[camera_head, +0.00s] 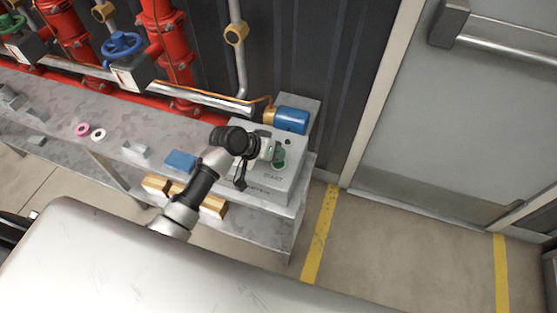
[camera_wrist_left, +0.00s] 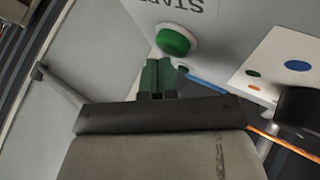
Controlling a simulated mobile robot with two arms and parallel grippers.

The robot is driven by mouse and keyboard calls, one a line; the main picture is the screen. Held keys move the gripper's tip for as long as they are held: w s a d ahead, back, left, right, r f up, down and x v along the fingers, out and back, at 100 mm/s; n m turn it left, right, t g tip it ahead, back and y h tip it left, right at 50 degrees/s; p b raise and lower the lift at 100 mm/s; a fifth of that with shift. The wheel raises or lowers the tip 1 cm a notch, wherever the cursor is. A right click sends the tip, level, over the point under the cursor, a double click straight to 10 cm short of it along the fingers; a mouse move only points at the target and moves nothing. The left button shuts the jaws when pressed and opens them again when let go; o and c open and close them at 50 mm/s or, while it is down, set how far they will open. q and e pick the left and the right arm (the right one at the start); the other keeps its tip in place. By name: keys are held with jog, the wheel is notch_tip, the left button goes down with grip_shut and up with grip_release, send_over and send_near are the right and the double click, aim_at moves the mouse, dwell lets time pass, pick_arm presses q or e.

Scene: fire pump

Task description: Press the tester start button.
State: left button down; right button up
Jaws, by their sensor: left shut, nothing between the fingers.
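The tester (camera_head: 262,180) is a grey box at the right end of the metal bench. Its green start button (camera_head: 279,163) sits on the top face beside the printed word START. In the left wrist view the round green button (camera_wrist_left: 174,40) stands out from the panel, just beyond my fingertips. My left gripper (camera_head: 268,152) is over the tester, close beside the button. In the left wrist view its green-tipped fingers (camera_wrist_left: 158,66) are together with nothing between them. A small gap seems to show between fingertips and button; contact cannot be told for certain. My right gripper is not in view.
The metal bench (camera_head: 60,102) holds a blue block (camera_head: 181,161), a pink ring (camera_head: 83,129) and a white ring (camera_head: 98,134). Red pipes (camera_head: 165,50) line the wall. Floor to the right is clear, before a door (camera_head: 460,110).

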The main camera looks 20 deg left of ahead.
pick_arm(q)
jog(key=shift+f, duration=0.4)
dwell(0.5)
jog(key=shift+r+p, duration=0.95)
jog(key=shift+r, duration=0.05)
notch_tip(320, 180, up, 5)
jog(key=p, duration=0.5)
jog(key=shift+s, duration=0.1)
dwell(0.4)
